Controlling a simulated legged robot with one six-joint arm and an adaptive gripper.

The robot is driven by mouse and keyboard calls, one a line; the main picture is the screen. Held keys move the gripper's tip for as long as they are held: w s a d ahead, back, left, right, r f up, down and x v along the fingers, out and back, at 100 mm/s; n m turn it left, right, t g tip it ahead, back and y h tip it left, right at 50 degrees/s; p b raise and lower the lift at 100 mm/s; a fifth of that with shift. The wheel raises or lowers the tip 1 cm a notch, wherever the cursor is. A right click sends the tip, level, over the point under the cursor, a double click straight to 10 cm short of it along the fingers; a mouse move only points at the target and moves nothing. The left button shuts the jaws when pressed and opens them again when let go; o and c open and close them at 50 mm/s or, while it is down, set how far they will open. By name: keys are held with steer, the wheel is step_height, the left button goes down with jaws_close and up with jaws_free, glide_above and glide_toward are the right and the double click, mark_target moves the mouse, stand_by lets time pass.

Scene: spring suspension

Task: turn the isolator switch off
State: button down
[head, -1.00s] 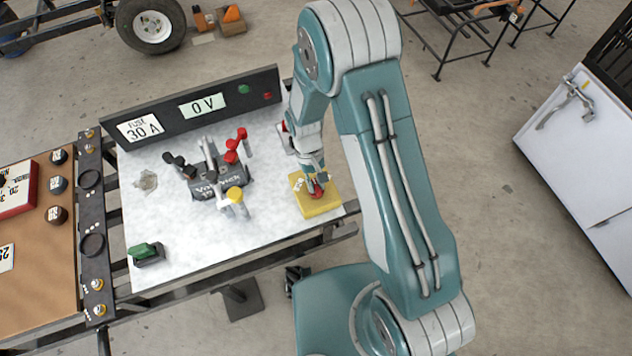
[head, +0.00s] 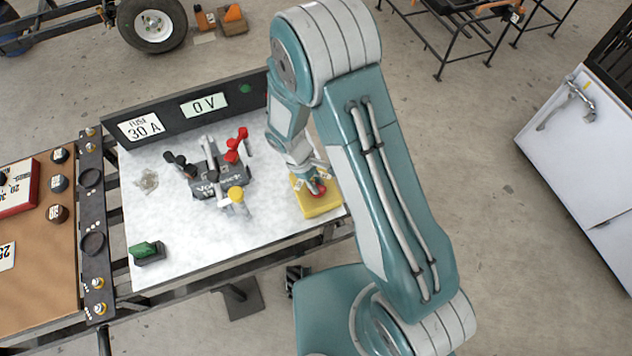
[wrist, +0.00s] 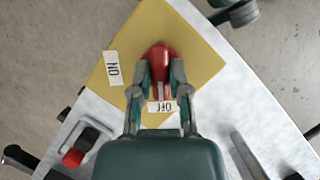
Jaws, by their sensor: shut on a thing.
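The isolator switch is a yellow block (head: 318,206) with a red handle (head: 319,188), on the right front part of the white bench top. In the wrist view the yellow block (wrist: 196,50) carries an ON label (wrist: 112,68) at left and an OFF label (wrist: 160,107) just below the red handle (wrist: 160,56). My gripper (wrist: 160,72) is shut on the red handle, one finger on each side. The handle's long direction runs toward the OFF label. In the head view my gripper (head: 316,184) partly hides the handle and the block's top.
A dark panel behind shows a 0 V display (head: 204,106) and a FUSE 30 A label (head: 141,127). A dark block with red, black and yellow clamps (head: 212,185) stands mid-bench. A green rocker switch (head: 147,250) sits at front left. The front middle of the bench is clear.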

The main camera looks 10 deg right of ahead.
steer(key=shift+w+a, duration=0.15)
stand_by(0.4)
steer(key=c, duration=0.6)
jaws_free()
steer(key=shift+r, duration=0.1)
steer(key=v, duration=1.1)
steer(key=shift+a+r, duration=0.2)
steer(key=shift+r, duration=0.15)
